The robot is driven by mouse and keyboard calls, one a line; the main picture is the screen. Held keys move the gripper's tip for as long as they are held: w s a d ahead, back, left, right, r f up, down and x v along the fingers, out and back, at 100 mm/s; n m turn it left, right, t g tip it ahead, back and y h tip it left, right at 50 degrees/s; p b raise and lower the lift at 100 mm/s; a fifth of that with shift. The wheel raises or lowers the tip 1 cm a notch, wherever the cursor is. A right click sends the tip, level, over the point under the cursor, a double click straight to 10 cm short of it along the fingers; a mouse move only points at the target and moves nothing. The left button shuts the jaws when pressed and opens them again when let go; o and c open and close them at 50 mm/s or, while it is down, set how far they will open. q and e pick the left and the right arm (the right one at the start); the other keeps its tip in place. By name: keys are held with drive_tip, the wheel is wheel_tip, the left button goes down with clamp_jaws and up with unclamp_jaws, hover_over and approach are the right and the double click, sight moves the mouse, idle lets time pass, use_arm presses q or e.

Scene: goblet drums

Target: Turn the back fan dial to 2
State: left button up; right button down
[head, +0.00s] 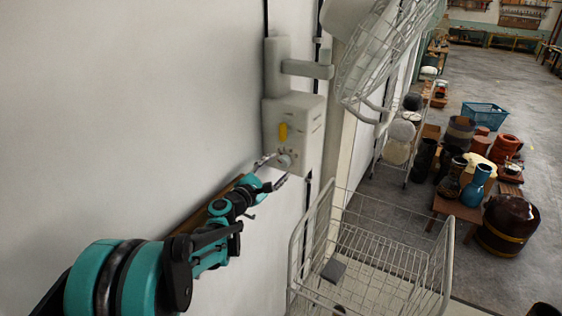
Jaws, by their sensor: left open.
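The wall fan (378,55) with a wire cage is mounted at the upper middle in the head view. Its pale control box (305,122) is fixed to the wall below the bracket and carries a yellow label. The small round fan dial (284,160) is near the bottom of the box. My left gripper (276,167) is open, with its fingers on either side of the dial. Whether the fingers touch the dial, and which number it points to, I cannot tell. My right gripper is not in view.
A wire basket cart (372,262) stands right of my left arm, with a dark flat item inside. Several drums and pots, a blue crate (484,115) and a low table lie on the floor at right. The wall runs close along my left arm. Open floor lies farther right.

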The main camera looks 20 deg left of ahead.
sight(285, 161)
use_arm(q)
drive_tip(key=shift+x, duration=1.45)
drive_tip(key=c, duration=1.1)
drive_tip(key=shift+c, duration=0.3)
